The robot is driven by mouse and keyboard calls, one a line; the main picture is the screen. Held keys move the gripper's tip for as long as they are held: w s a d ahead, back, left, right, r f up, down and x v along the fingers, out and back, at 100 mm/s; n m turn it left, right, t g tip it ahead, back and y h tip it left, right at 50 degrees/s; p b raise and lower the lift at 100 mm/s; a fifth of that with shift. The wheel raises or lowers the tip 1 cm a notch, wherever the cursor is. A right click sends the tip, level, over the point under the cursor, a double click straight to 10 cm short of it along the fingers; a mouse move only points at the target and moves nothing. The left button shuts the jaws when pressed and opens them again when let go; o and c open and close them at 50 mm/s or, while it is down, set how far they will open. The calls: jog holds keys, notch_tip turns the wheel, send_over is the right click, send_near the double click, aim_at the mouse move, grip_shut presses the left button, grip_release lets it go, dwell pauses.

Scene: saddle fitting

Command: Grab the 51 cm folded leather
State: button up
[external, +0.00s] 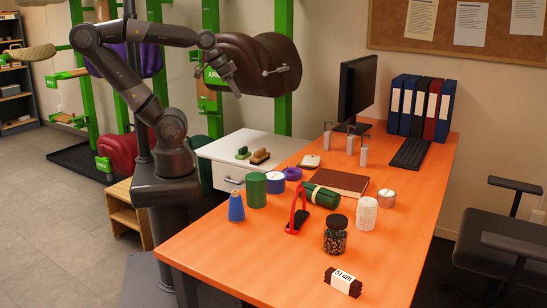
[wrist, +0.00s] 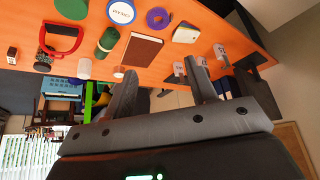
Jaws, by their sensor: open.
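The folded leather (external: 343,281) is a small dark brown bundle with a white band reading "51 cm". It lies at the near end of the orange table in the external view. A small dark item with a pale patch (wrist: 12,53) at the left edge of the wrist view may be it; I cannot tell. My gripper (external: 235,90) is raised in front of the hanging brown saddle, far from the leather. In the wrist view my gripper (wrist: 162,76) has its two fingers apart with nothing between them.
The table's front left is clear.

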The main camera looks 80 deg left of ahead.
jog(key=w+d+r+m, duration=0.2)
jog(key=w+d+m, duration=0.2)
jog(key=w+d, duration=1)
jog(key=w+d+f+m+g+h, duration=0.1)
jog(key=w+d+f+m, duration=0.2)
jog(key=d, duration=0.6)
jog(key=w+d+f+h, duration=0.1)
jog(key=w+d+f, duration=0.1)
jog(key=w+d, duration=0.45)
jog(key=m+g+h, duration=0.2)
jog(key=m, duration=0.2)
send_near(344, 275)
jog(key=x, duration=0.4)
jog(key=shift+w+d, duration=0.1)
jog(key=shift+x, duration=3)
jog(key=shift+c, duration=0.3)
